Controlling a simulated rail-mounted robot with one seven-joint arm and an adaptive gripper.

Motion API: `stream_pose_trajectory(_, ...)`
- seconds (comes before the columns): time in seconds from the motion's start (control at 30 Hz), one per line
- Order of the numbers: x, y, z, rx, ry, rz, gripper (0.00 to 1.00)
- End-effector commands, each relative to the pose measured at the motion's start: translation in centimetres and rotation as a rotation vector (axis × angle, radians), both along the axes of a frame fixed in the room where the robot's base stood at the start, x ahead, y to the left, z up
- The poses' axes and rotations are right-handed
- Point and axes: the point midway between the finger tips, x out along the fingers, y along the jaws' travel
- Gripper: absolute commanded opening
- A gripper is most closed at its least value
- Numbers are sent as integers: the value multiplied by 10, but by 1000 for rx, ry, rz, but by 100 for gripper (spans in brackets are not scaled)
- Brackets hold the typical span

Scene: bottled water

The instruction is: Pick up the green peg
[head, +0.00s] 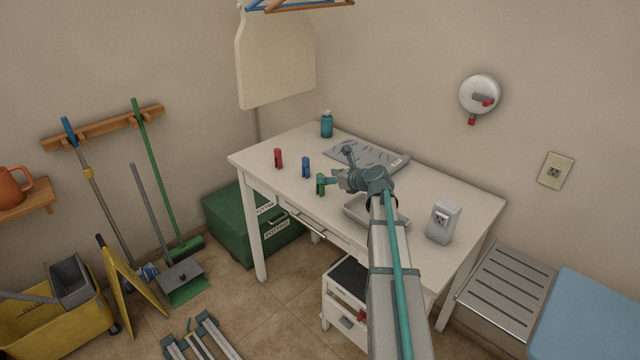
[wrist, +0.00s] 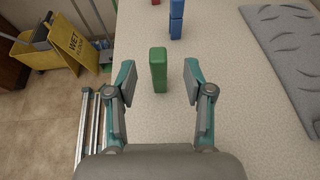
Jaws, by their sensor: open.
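The green peg (head: 320,184) stands upright on the white table, near its front edge. In the wrist view the green peg (wrist: 158,70) stands ahead, between the two spread fingers and slightly beyond their tips. In the wrist view my gripper (wrist: 157,80) is open and holds nothing. No contact between the fingers and the peg shows.
On the table (head: 260,160), a blue peg (head: 306,167) and a red peg (head: 279,158) stand to the left. A teal bottle (head: 327,125) is at the back. A grey patterned mat (head: 350,153), a tray (head: 355,214) and a white box (head: 444,222) lie around my arm.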

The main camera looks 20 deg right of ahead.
Motion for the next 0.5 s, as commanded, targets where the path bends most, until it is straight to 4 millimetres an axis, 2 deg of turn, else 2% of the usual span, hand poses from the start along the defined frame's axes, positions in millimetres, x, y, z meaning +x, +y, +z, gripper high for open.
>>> stream_pose_trajectory(0.33,37,12,-15,0,1,2,52)
stream_pose_trajectory(0.5,45,15,-19,-1,0,0,52)
